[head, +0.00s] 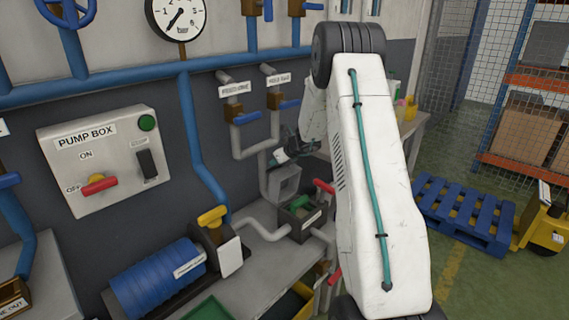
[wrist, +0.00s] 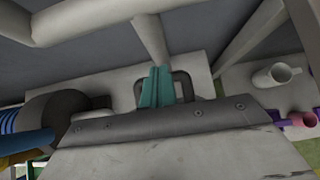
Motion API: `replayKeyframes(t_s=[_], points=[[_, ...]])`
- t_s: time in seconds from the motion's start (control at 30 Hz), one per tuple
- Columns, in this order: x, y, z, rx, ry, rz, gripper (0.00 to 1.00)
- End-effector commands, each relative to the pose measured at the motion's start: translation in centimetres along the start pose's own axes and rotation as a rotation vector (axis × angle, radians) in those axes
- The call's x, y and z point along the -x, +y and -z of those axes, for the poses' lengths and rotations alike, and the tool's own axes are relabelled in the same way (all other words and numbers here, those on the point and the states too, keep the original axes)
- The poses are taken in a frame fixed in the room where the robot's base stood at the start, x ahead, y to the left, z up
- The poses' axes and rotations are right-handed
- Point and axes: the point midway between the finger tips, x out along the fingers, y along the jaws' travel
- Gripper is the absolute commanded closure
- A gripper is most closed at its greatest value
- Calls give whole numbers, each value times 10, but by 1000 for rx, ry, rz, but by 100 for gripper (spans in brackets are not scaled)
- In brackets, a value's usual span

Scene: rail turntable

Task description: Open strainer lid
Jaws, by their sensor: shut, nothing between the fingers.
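A small dark box (head: 292,225) with a pale label and a green piece (head: 299,204) on top sits in the pipe run on the bench; I take it as the strainer. Whether its lid is up or down is too small to tell. My gripper (head: 281,157) shows small left of my white arm, above and behind this box and apart from it. In the wrist view, the teal fingers (wrist: 157,88) are together and empty. A dark rounded frame (wrist: 182,82) shows behind them; I cannot tell if they touch it.
A blue ribbed motor (head: 155,282) stands left on the grey bench, beside a yellow-handled part (head: 212,217). The pump box (head: 105,160) and blue pipes are on the wall. A red handle (head: 324,187) is near my arm. A blue pallet (head: 464,210) lies on the right floor.

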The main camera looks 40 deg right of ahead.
Motion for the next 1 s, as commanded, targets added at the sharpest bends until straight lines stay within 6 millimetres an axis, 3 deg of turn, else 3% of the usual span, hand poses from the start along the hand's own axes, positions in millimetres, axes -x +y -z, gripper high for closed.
replayKeyframes(t_s=[0.4, 1.0], points=[[-37, 0, -8, 0, 1, 0, 100], [-44, 0, -10, 0, 0, 0, 100]])
